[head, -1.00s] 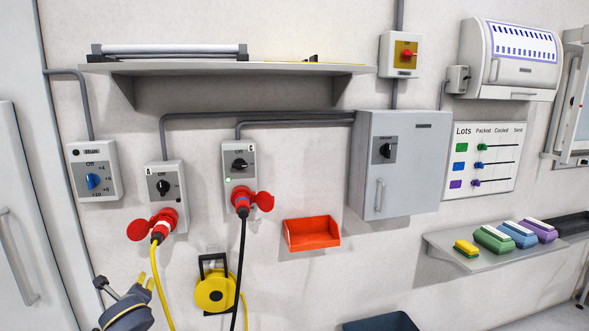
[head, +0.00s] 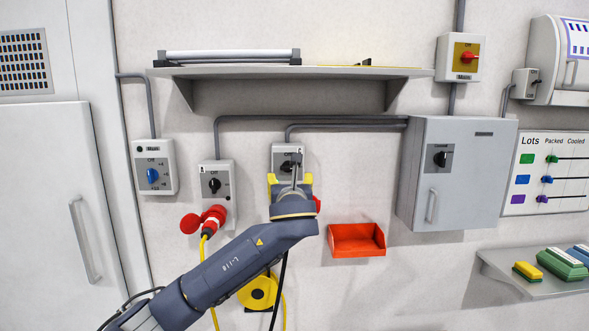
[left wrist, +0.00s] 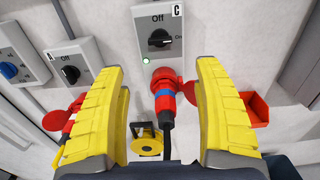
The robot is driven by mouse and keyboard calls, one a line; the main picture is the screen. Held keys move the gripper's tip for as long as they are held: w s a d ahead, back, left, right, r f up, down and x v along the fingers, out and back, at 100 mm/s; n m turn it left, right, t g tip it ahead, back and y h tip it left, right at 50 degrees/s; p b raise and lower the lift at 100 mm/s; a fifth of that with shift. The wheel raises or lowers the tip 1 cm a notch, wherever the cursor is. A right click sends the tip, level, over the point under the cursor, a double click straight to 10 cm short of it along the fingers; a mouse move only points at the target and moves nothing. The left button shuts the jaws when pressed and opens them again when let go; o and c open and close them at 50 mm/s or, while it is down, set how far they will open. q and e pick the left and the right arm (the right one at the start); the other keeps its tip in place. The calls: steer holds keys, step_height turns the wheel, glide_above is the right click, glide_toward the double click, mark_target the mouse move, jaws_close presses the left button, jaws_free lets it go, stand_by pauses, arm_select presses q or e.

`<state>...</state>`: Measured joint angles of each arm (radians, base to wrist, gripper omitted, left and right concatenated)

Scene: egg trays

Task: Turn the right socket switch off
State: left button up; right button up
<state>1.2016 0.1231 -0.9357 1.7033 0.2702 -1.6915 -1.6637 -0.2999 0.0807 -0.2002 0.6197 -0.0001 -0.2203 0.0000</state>
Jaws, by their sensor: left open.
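The right socket box (head: 278,150), lettered C in the left wrist view (left wrist: 172,60), is on the wall. Its black rotary switch (left wrist: 160,39) has Off marked above and On at its right; the handle lies roughly sideways, and a green lamp (left wrist: 153,75) glows below. A red plug (left wrist: 163,90) sits in its socket. My left gripper (head: 290,180) is open and empty in front of this box, hiding much of its lower part in the head view. Its yellow fingers (left wrist: 157,70) are spread below the switch in the left wrist view. My right gripper is not in view.
Left socket box A (head: 216,170) has a red plug (head: 210,217) with a yellow cable. A blue-knobbed box (head: 154,180) is further left. A shelf (head: 330,73) juts out above. A red bin (head: 356,240) and grey cabinet (head: 460,180) lie to the right.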

mark_target(288, 168)
arm_select(q)
steer(key=w, duration=1.5)
steer(key=shift+w+a, duration=0.2)
steer(key=shift+a, duration=0.05)
